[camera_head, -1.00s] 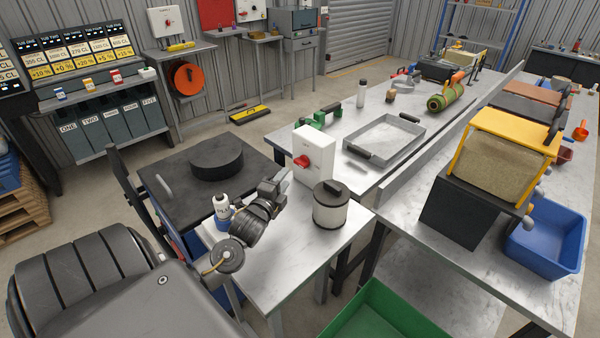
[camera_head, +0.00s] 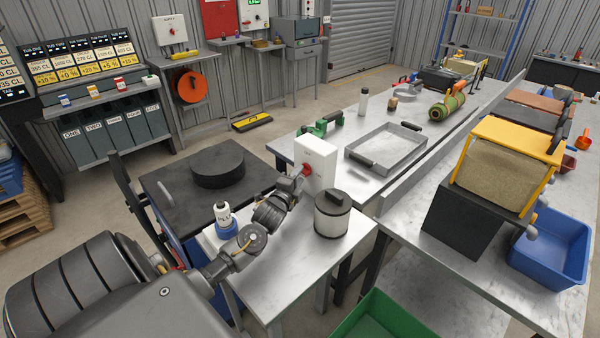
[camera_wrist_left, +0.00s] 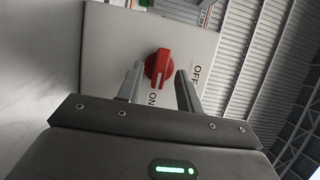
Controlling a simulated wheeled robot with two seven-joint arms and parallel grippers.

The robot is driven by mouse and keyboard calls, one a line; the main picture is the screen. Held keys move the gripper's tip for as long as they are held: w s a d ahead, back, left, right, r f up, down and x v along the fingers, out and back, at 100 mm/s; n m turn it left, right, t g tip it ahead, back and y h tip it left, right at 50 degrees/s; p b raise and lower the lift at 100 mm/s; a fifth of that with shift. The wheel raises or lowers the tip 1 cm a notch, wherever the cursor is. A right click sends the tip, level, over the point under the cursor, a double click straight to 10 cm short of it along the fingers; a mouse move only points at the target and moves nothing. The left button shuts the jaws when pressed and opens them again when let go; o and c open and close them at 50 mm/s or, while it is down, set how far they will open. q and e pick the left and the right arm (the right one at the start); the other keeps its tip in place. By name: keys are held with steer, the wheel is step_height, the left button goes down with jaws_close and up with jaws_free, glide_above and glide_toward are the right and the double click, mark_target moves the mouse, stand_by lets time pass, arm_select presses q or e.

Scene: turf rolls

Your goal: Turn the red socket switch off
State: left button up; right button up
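The red switch knob (camera_head: 307,170) is on the front of a white box (camera_head: 318,160) standing at the back of the metal table. In the left wrist view the red knob (camera_wrist_left: 158,65) has a pale mark on the end toward the ON label (camera_wrist_left: 152,98); the OFF label (camera_wrist_left: 196,74) is to its right. My left gripper (camera_head: 299,181) is right in front of the knob. In the wrist view its two fingers (camera_wrist_left: 159,84) are open, one on each side of the knob's lower end. I cannot tell whether they touch it. My right gripper is not in view.
A white canister with a dark lid (camera_head: 331,214) stands to the right of my left arm. A dark round block (camera_head: 217,164) lies on the black-topped cabinet.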

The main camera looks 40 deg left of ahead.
arm_select(q)
steer(key=shift+x, duration=0.95)
jaws_close()
